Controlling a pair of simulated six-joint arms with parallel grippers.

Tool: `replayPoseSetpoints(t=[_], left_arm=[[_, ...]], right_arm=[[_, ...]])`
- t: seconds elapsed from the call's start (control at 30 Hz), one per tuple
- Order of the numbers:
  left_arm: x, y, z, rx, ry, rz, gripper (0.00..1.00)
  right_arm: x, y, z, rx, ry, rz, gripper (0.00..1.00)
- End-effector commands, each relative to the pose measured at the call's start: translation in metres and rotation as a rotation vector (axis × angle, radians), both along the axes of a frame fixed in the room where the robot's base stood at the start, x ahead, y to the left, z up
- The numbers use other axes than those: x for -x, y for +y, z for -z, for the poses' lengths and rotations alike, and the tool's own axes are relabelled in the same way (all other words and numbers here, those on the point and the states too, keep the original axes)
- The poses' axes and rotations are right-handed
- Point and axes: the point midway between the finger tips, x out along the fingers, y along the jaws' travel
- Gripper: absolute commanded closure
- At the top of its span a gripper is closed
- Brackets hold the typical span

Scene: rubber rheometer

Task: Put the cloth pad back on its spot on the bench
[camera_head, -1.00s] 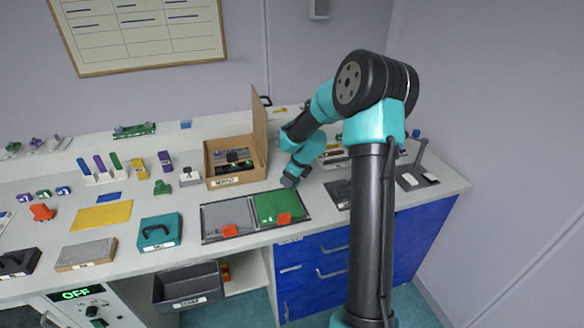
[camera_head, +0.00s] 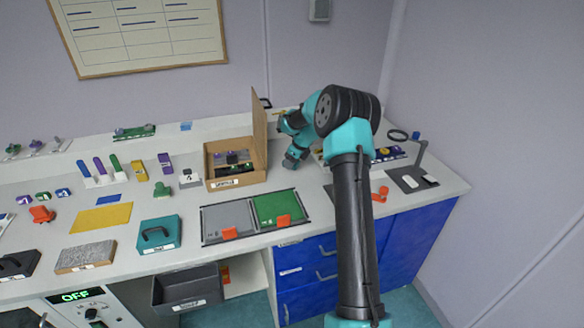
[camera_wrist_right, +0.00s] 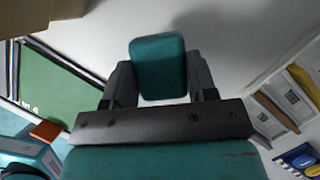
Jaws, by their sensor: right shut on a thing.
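My right gripper (camera_wrist_right: 158,85) is shut on a teal block-shaped pad with rounded corners (camera_wrist_right: 157,62), which I take to be the cloth pad. The pad sits between the two dark fingers in the right wrist view, with bench surface beyond it. In the head view the right gripper (camera_head: 291,162) is low over the back of the bench, just right of the open cardboard box; the pad is too small to make out there. I cannot tell whether it touches the bench. My left gripper is not in view.
The cardboard box (camera_head: 222,184) stands with its lid up. The grey and green mats (camera_head: 277,206) with orange tags lie in front. Right of the gripper are a lamp stand (camera_head: 415,180) and small trays (camera_wrist_right: 270,110). A teal case (camera_head: 160,234) stands at the front.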

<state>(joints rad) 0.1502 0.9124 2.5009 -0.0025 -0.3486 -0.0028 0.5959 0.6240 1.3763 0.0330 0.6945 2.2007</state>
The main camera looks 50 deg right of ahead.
Motion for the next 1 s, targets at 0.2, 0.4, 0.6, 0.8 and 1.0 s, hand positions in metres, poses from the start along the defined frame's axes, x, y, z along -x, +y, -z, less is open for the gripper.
replayPoseSetpoints(t=[0.2,0.4,0.6,0.8,1.0], left_arm=[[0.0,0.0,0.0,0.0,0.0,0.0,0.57],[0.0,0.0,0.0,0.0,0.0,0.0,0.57],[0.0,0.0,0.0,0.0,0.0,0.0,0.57],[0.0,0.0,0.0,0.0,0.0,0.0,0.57],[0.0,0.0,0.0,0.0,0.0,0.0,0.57]], right_arm=[[-0.002,-0.002,0.0,0.0,0.0,0.0,0.7],[-0.004,-0.005,0.023,-0.001,0.001,0.001,0.7],[-0.004,-0.005,0.036,0.001,-0.001,0.0,0.7],[-0.004,-0.005,0.035,0.001,-0.001,0.0,0.7],[-0.004,-0.005,0.039,0.0,-0.001,0.0,0.44]])
